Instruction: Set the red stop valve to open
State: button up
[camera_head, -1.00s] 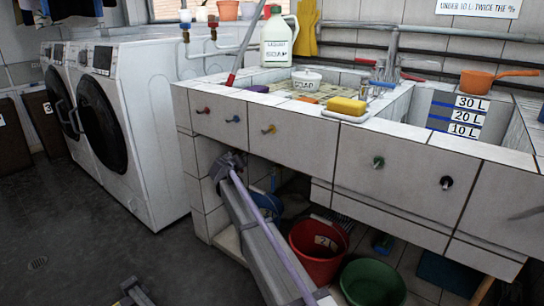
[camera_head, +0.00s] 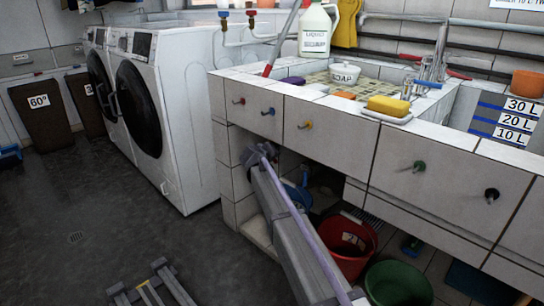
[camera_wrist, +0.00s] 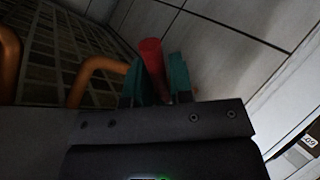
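In the wrist view, a red cylindrical handle (camera_wrist: 151,55) stands between the two teal fingers of my gripper (camera_wrist: 158,72). The fingers are close together, with the handle filling the narrow space between them. I take this for the red stop valve; its base is hidden by the fingers, and its open or closed setting cannot be read. Bent orange pipes (camera_wrist: 97,70) are left of the fingers. I cannot make out the gripper or this handle clearly in the head view.
In the head view, a tiled sink front (camera_head: 335,130) has small coloured knobs. Under it stand a red bucket (camera_head: 345,262) and a green basin (camera_head: 398,288). White washers (camera_head: 180,140) stand left, beside open floor (camera_head: 60,200). Pale tiles (camera_wrist: 235,40) lie close right of my fingers.

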jog(key=o, duration=0.3)
jog(key=p+v, duration=0.4)
jog(key=v, duration=0.6)
jog(key=shift+s+r+p, duration=0.2)
jog(key=shift+s+p, duration=0.1)
jog(key=shift+p, duration=0.1)
jog(key=shift+a, duration=0.1)
